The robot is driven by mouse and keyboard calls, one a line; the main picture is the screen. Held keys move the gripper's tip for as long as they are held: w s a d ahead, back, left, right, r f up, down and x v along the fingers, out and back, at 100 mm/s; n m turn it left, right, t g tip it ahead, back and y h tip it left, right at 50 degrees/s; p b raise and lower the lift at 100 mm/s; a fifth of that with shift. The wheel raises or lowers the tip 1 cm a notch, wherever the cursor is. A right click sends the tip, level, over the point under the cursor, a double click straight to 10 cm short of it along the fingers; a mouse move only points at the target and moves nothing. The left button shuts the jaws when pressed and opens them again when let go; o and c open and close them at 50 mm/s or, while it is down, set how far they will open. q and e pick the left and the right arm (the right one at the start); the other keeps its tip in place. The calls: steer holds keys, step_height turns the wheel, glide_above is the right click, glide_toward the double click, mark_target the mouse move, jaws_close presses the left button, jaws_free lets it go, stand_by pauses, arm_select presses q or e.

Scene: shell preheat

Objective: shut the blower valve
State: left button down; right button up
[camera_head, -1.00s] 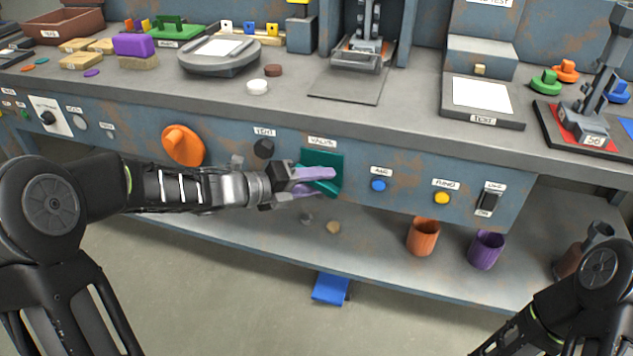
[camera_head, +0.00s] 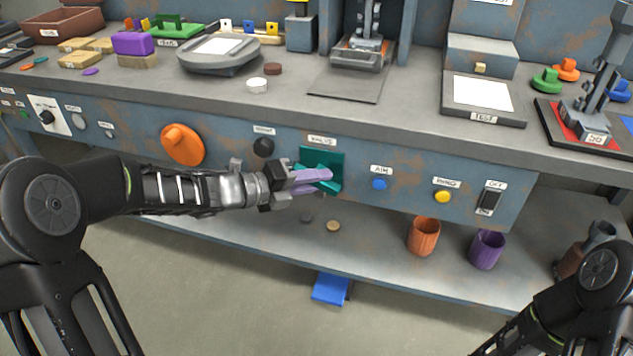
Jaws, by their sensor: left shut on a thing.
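The blower valve is a teal plate (camera_head: 335,157) under the "VALVE" label on the bench's front panel, with a teal handle (camera_head: 318,168) standing out from it. My left gripper (camera_head: 322,178) reaches in from the left, its lilac fingers at the handle and shut on it. The fingers hide part of the handle, so its exact angle is hard to read. Of my right arm only a link shows at the lower right; its gripper is out of view.
An orange knob (camera_head: 182,145) and a dark knob (camera_head: 263,147) sit on the panel left of the valve. A blue button (camera_head: 380,184), a yellow button (camera_head: 442,197) and a black switch (camera_head: 488,201) are to its right. Cups stand on the lower shelf.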

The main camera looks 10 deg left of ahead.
arm_select(q)
steer(key=n+h+b, duration=0.1)
steer(key=b, duration=0.1)
steer(key=f+n+t+h+b, duration=0.1)
steer(key=b, duration=0.1)
steer(key=shift+h, duration=0.3)
steer(key=shift+r+n+b, duration=0.2)
steer(key=shift+n+b, duration=0.2)
steer(key=shift+r+t+h, duration=0.2)
steer(key=shift+t+h, duration=0.1)
steer(key=shift+t, duration=0.1)
steer(key=shift+r, duration=0.1)
steer(key=c, duration=1.3)
jaws_free()
steer(key=shift+a, duration=0.15)
